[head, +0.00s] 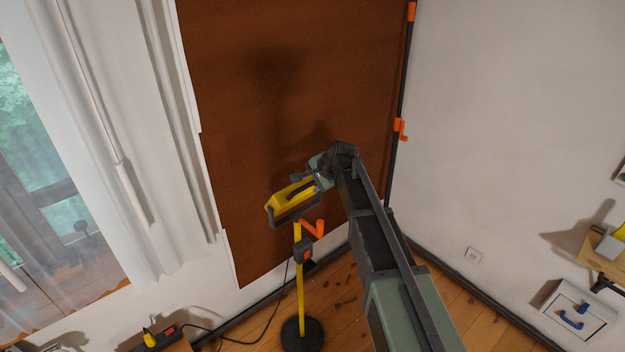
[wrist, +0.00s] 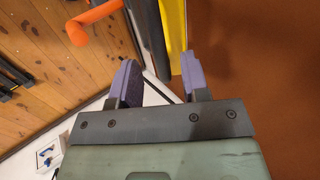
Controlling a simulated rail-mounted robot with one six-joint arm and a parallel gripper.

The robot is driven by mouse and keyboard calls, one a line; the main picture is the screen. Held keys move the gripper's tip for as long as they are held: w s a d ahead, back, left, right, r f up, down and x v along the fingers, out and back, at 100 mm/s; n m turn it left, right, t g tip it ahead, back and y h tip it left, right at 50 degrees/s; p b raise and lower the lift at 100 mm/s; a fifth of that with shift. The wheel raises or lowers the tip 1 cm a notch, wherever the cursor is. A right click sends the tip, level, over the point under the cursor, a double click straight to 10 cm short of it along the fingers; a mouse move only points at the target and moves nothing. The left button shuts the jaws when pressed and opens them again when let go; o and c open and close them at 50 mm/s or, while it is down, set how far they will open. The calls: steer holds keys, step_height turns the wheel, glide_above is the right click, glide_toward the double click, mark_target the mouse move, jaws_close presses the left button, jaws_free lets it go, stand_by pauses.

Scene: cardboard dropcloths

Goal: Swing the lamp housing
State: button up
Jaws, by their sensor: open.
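The yellow lamp housing (head: 287,197) with its dark frame sits tilted on top of a yellow pole (head: 300,285) with a round black base (head: 303,334). My gripper (head: 317,178) is at the housing's upper right end in the head view. In the wrist view my gripper (wrist: 158,78) is open, with its two purple fingers spread. A dark bar and the yellow edge of the housing (wrist: 173,22) lie ahead of the gap between the fingers. I cannot tell whether either finger touches the housing.
An orange handle (head: 312,229) sticks out from the stand just below the housing. A brown panel (head: 300,90) with orange clamps hangs close behind. Curtains and a window are at left. A power strip (head: 160,338) and cable lie low at left. A white box (head: 578,315) is at lower right.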

steer(key=p+v, duration=0.6)
steer(key=v, duration=0.3)
steer(key=s+d+f+n+g+h+b, duration=0.2)
steer(key=s+f+n+b, duration=0.3)
steer(key=s, duration=0.8)
steer(key=s+d+f+n+g+h+b, duration=0.2)
steer(key=s+d+f+n+g+b, duration=0.2)
steer(key=s+f+b, duration=0.4)
steer(key=shift+s+d+f+n+b, duration=0.35)
steer(key=shift+s+d+f+n, duration=0.35)
steer(key=shift+s+f, duration=1.85)
steer(key=shift+s+a+r, duration=0.15)
steer(key=shift+s+r, duration=0.25)
steer(key=shift+r, duration=0.1)
